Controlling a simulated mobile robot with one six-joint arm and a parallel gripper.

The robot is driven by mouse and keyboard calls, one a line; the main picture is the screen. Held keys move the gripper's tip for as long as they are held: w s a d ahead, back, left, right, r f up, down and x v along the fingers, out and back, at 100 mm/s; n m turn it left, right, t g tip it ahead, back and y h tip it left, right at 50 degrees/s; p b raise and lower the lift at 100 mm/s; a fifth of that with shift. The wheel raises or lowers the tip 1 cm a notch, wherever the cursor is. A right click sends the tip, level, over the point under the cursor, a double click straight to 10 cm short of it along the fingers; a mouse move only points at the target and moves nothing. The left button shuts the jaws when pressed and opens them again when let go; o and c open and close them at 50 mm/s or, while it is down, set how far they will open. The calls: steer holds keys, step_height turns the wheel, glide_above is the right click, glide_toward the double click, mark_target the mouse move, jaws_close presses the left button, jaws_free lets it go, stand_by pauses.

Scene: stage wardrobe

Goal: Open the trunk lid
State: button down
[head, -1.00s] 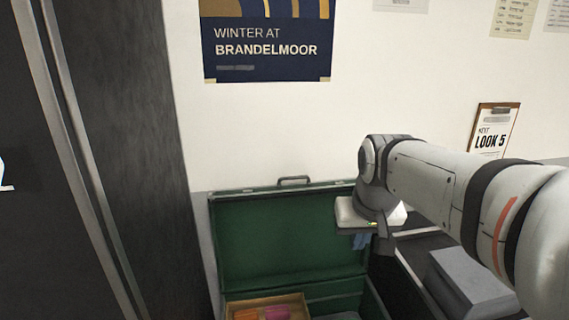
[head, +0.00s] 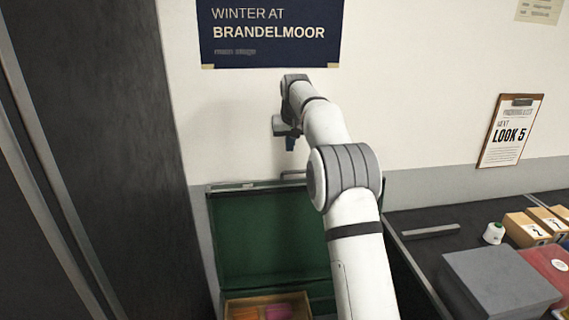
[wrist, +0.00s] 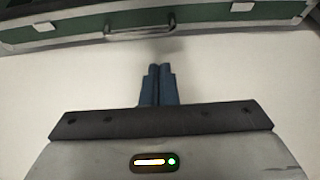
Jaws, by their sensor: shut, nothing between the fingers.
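The green trunk lid (head: 262,235) stands upright and open against the wall in the head view, its inside facing me. Its metal-trimmed edge and handle (wrist: 140,29) cross the top of the wrist view. The trunk's open inside shows a tray (head: 266,301) with orange and pink things; my arm covers the trunk's right part. My gripper (head: 290,143) is above the lid's top edge, in front of the wall and apart from the lid. In the wrist view its two blue fingers (wrist: 158,75) are together with nothing between them.
A dark cabinet (head: 90,120) stands close on the left. On the right, a dark counter (head: 420,250) holds a grey box (head: 499,280), a thread spool (head: 493,233) and several small boxes (head: 527,229). A clipboard (head: 511,130) hangs on the wall.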

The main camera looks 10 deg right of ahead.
steer(key=p+x, duration=0.1)
steer(key=x, duration=0.9)
steer(key=shift+w+d+f+p, duration=0.1)
steer(key=shift+w+d+p, duration=0.1)
steer(key=shift+w+p, duration=0.1)
steer(key=shift+s, duration=0.2)
